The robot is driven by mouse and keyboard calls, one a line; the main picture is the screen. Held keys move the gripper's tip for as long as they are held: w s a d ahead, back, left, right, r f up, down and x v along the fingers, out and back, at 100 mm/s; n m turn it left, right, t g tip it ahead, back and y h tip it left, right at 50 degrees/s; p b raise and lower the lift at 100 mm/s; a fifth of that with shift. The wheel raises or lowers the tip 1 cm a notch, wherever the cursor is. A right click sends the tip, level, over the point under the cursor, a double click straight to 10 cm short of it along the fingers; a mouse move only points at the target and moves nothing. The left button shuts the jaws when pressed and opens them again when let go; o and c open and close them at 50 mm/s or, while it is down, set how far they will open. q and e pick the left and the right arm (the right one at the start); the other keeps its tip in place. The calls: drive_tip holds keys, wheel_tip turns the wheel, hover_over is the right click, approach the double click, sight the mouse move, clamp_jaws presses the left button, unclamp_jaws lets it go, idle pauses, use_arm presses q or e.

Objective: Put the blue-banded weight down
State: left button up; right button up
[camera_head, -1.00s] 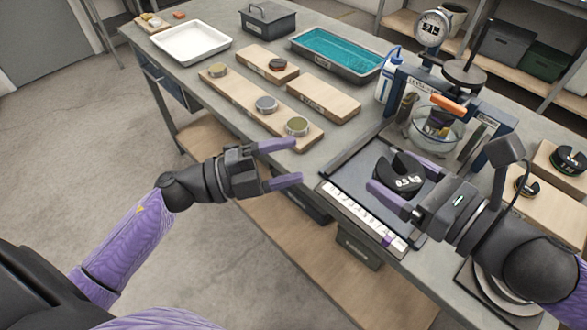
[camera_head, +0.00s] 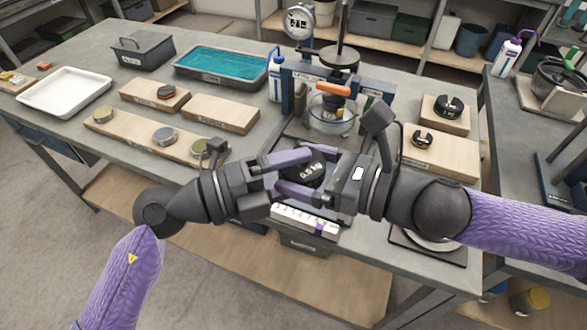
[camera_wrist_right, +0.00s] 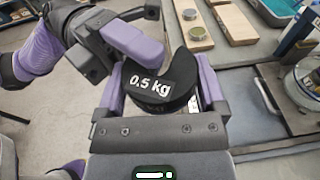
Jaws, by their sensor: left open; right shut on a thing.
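A black slotted weight marked 0.5 kg (camera_head: 302,172) is held between the purple fingers of my right gripper (camera_wrist_right: 160,92). It also shows in the right wrist view (camera_wrist_right: 158,82), with its slot facing away; I can see no blue band on it. My left gripper (camera_head: 296,175) is open, its fingers reaching in from the left close by the weight. In the right wrist view one left finger (camera_wrist_right: 132,42) lies by the weight's far left side; whether it touches is unclear. The weight is above the dark tray (camera_head: 288,147), which the arms largely hide.
A ruled strip (camera_head: 300,217) runs along the tray's front. Behind stand a glass bowl (camera_head: 333,122) and a blue press-like frame with a dial (camera_head: 299,22). Other slotted weights (camera_head: 449,106) sit on boards (camera_head: 455,160) at right. Wooden boards (camera_head: 220,113) with discs are at left.

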use_arm(q)
drive_tip(key=shift+d, duration=0.15)
clamp_jaws()
use_arm(e)
drive_tip(key=shift+r, duration=0.1)
use_arm(q)
drive_tip(key=shift+w+f, duration=0.1)
idle(1.1)
use_arm(e)
drive_tip(key=o, duration=1.2)
